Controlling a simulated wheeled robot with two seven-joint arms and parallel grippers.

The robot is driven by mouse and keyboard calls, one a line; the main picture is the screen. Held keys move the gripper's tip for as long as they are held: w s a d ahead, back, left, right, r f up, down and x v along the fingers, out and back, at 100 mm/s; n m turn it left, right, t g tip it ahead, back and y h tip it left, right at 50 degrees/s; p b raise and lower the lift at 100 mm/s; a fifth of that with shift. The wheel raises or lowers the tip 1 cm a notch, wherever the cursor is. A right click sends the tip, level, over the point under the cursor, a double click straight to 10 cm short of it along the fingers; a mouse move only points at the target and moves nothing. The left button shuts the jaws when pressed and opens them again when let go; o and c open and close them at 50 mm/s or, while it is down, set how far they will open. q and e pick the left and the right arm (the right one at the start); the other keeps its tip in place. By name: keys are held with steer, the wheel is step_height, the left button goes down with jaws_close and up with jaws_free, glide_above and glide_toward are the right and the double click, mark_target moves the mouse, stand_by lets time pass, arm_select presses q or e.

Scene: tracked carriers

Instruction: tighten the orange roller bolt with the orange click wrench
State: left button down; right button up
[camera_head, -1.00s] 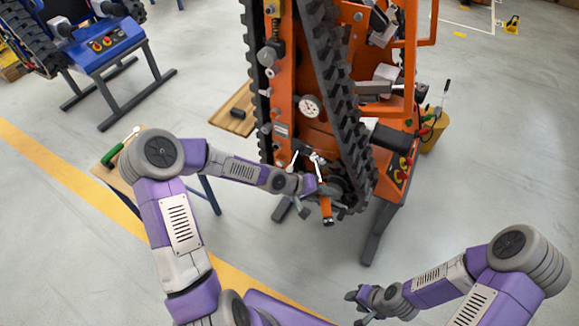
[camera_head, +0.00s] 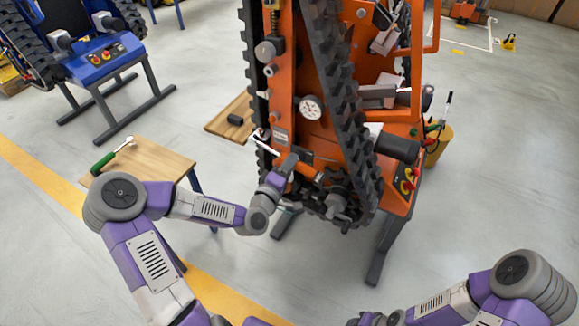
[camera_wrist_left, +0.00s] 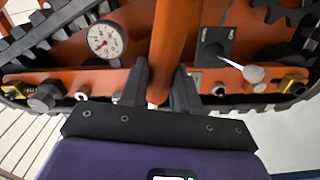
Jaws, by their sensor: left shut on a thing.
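My left gripper (camera_head: 288,160) is in front of the orange tracked carrier (camera_head: 310,140), below the dial gauge (camera_head: 311,107). In the left wrist view its fingers (camera_wrist_left: 160,92) are shut on the orange handle of the click wrench (camera_wrist_left: 176,45), which runs up out of the picture between the gauge and a dark plate. The wrench's head is not clear in either view. Roller bolts line the track frame; I cannot tell which is the orange one. My right gripper (camera_head: 372,319) is mostly cut off at the bottom edge of the head view.
A lever with a white knob (camera_wrist_left: 253,74) sticks out close to the right of my left fingers. A green-handled wrench (camera_head: 113,155) lies on a wooden table (camera_head: 160,165) at left. A blue carrier (camera_head: 95,55) stands beyond it. A yellow bin (camera_head: 437,140) stands at right.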

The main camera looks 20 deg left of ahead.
arm_select(q)
steer(key=w+a+r+n+p, duration=0.1)
steer(key=w+r+n+p, duration=0.1)
steer(key=r+n+p, duration=0.3)
steer(key=w+a+r+n+p, duration=0.2)
steer(key=r+n+p, duration=0.4)
steer(key=r+p, duration=0.1)
steer(key=shift+r+n+p, duration=0.2)
steer(key=shift+n+p, duration=0.1)
steer(key=shift+p, duration=0.25)
